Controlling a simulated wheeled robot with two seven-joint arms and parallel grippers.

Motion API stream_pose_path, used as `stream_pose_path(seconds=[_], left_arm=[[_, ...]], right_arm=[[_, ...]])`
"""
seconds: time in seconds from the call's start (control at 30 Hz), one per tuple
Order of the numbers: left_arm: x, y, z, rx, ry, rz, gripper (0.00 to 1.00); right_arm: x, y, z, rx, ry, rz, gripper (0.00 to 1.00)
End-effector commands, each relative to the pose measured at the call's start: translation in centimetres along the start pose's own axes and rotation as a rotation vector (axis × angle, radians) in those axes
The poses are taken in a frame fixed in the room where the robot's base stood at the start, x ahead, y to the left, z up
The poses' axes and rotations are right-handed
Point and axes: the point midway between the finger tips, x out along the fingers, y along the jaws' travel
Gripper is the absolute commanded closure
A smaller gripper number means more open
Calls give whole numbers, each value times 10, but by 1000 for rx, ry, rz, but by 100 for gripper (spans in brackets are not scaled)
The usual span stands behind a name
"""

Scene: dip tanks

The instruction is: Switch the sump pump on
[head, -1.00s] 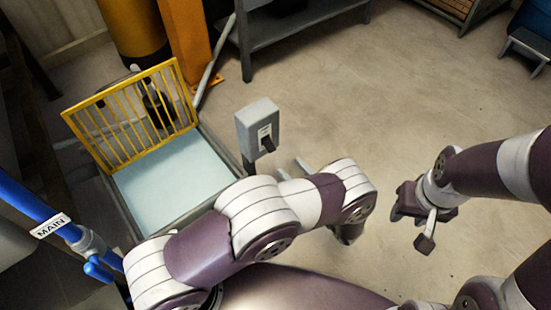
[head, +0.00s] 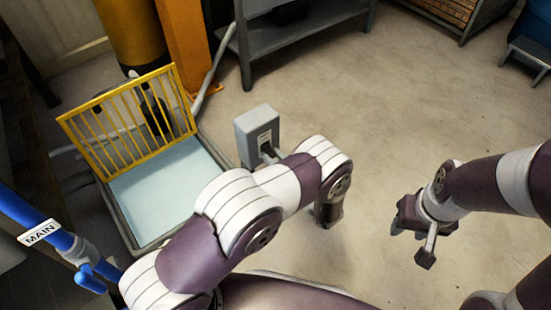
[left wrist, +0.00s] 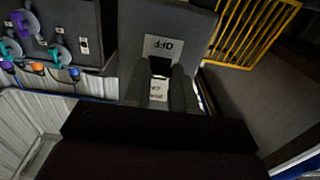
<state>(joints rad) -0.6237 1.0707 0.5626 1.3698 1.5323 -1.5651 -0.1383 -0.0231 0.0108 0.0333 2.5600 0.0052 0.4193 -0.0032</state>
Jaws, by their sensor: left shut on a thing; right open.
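The grey switch box (head: 256,128) stands on a post beside the sump in the head view. In the left wrist view its plate (left wrist: 150,45) carries an OFF label, and a second, partly hidden label (left wrist: 157,92) shows lower down between the fingers. My left gripper (head: 267,154) is at the front of the box, shut on the black switch lever (left wrist: 160,67). The gripper's fingers (left wrist: 160,78) flank the lever, and most of it is hidden. My right gripper (head: 398,225) is open and empty, over bare floor.
The sump tank (head: 119,211) holds pale blue liquid, and its yellow grating (head: 130,118) stands raised. A blue pipe marked MAIN (head: 40,232) is at lower left. A grey bench (head: 300,40) and orange post (head: 185,40) stand behind.

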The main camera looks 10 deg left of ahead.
Motion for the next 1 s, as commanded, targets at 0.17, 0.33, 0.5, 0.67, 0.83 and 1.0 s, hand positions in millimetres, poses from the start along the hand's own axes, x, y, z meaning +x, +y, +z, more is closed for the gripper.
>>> stream_pose_path(seconds=[0.17, 0.33, 0.5, 0.67, 0.83, 1.0], left_arm=[[0, 0, -4, 0, -24, 0, 100], [-1, 0, -13, -1, -98, 0, 100], [-2, 0, -23, -2, -227, -1, 100], [-1, 0, -31, 0, -378, -2, 100], [1, -1, -37, -1, -537, -2, 100], [3, -1, -41, -1, -684, -2, 100]], right_arm=[[-9, 0, -1, 0, 0, 0, 57], [-32, 0, -4, 0, 0, 0, 57], [-67, 0, -8, 0, 0, 0, 57], [-102, 0, -12, 0, 0, 0, 57], [-135, 0, -16, 0, 0, 0, 57], [-162, 0, -19, 0, 0, 0, 57]])
